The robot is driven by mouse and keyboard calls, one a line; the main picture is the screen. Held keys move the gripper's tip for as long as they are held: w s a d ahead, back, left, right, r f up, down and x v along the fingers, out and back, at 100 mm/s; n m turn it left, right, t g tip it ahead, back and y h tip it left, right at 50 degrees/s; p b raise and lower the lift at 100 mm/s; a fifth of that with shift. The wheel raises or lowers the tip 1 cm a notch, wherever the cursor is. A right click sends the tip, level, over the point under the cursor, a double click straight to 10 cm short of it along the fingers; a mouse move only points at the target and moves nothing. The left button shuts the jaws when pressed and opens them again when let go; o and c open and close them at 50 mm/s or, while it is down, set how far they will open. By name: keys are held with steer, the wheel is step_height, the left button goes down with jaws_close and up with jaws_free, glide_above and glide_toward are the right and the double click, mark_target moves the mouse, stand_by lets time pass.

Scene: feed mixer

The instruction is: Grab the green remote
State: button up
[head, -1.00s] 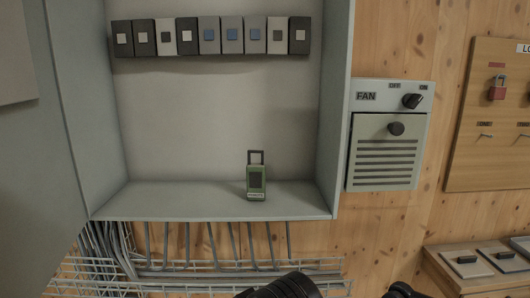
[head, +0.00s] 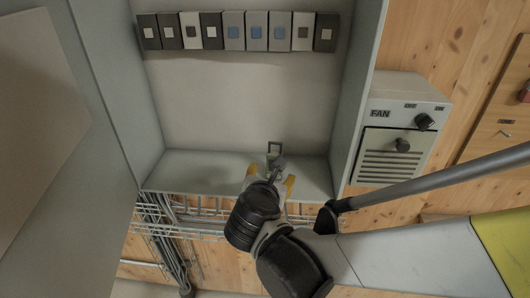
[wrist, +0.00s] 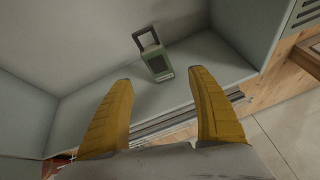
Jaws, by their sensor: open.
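The green remote (wrist: 156,62) stands upright on the floor of the grey open cabinet, with a dark loop handle on top. In the head view the remote (head: 274,149) is mostly hidden behind my gripper, and only its upper part shows. My gripper (head: 271,182) is at the cabinet's front edge, just in front of the remote. In the wrist view my gripper (wrist: 158,75) has its two yellow fingers wide apart and empty. The remote appears just beyond the fingertips, roughly centred between them, and I see no contact.
The cabinet floor (head: 190,172) is bare around the remote, with side walls on both sides. A row of several switch modules (head: 234,31) sits high on the back wall. A wire cable tray (head: 190,215) runs below. A fan box (head: 400,130) is on the right.

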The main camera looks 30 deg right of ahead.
mark_target(271, 156)
steer(key=w+d+f, duration=0.1)
steer(key=w+d, duration=0.1)
steer(key=w, duration=0.1)
steer(key=w+d+f+n+b, duration=0.1)
steer(key=w+d, duration=0.1)
steer(key=w+d+f+n, duration=0.1)
steer(key=w+d, duration=0.1)
steer(key=w, duration=0.1)
steer(key=shift+w+d+f+t+h, duration=0.15)
steer(key=shift+w+f+t+h, duration=0.15)
steer(key=shift+h, duration=0.1)
steer(key=shift+s+r, duration=0.1)
steer(key=shift+r, duration=0.05)
steer(key=c, duration=1.3)
